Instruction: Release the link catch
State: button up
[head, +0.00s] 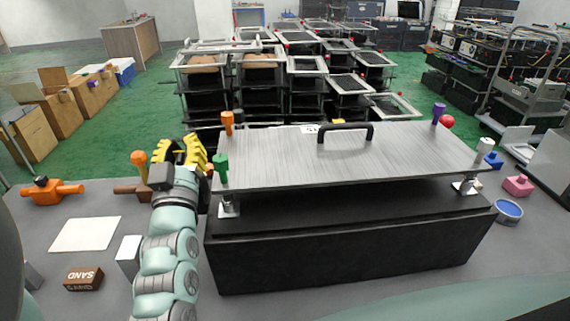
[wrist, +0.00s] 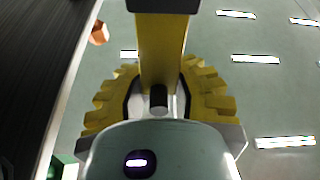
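None of the fixtures is labelled as the link catch, so I cannot tell which part it is. A black box carries a grey plate (head: 350,158) with a black handle (head: 345,131). Orange (head: 227,122) and green (head: 220,168) pegs stand at its left end, purple (head: 438,112) and white (head: 484,148) ones at its right. My gripper (head: 180,148), with yellow toothed fingers, is raised just left of the plate. Its fingers are spread and nothing shows held. In the wrist view, the gripper (wrist: 160,90) has an orange piece (wrist: 98,33) beyond it on the left.
An orange fixture (head: 52,190) and a knobbed orange lever (head: 139,160) stand at left. A white sheet (head: 86,233) and a brown SAND block (head: 84,279) lie in front of them. A blue round container (head: 508,211) and a pink block (head: 518,186) are at right.

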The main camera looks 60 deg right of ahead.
jog(key=shift+o, duration=1.3)
jog(key=shift+s+a+f, duration=0.2)
jog(key=shift+s+f, duration=0.1)
jog(key=shift+o, duration=1.4)
jog(key=shift+w, duration=0.1)
jog(key=v, duration=1.2)
jog(key=shift+r, duration=0.15)
